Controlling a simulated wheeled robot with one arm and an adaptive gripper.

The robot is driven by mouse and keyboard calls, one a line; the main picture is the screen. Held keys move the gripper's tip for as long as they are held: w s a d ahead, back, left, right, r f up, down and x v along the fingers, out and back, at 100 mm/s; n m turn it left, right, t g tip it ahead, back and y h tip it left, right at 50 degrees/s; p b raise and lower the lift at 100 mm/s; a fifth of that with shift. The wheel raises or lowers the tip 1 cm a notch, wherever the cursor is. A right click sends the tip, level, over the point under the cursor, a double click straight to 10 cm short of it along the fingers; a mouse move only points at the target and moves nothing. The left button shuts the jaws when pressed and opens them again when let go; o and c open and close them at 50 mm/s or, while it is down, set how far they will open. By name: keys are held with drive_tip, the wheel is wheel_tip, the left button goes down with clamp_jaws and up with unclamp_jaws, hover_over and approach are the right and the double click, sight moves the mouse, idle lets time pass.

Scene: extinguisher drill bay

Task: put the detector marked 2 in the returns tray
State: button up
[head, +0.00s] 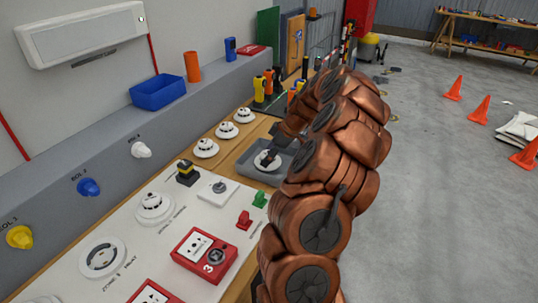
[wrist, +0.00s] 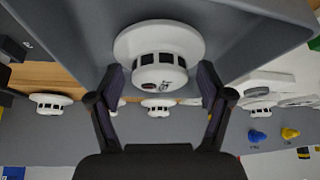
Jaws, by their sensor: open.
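A white round detector (head: 266,163) lies in the grey tray (head: 252,178) on the wooden bench. The wrist view shows this detector (wrist: 159,50) up close, with a dark mark too small to read surely. The tray (wrist: 250,45) surrounds it there. My gripper (wrist: 160,82) is open, one finger on each side of the detector; whether they touch it I cannot tell. In the head view my gripper (head: 272,148) is over the tray, partly hidden by my arm. No label on the tray is readable.
Three white detectors stand left of the tray, the nearest (head: 205,148) close to it. A white panel (head: 135,225) with red call points (head: 204,255) and a black-yellow device (head: 187,173) lies in front. Yellow and orange cylinders (head: 268,85) stand behind. Cones (head: 480,108) stand on the floor.

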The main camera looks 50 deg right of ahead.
drive_tip(key=shift+r, duration=0.1)
drive_tip(key=shift+r+p, duration=0.2)
drive_tip(key=shift+p, duration=0.1)
drive_tip(key=b+v, duration=0.3)
drive_tip(key=v, duration=0.8)
drive_tip(key=shift+s+r+b, duration=0.15)
drive_tip(key=shift+r+b, duration=0.15)
drive_tip(key=shift+b, duration=0.05)
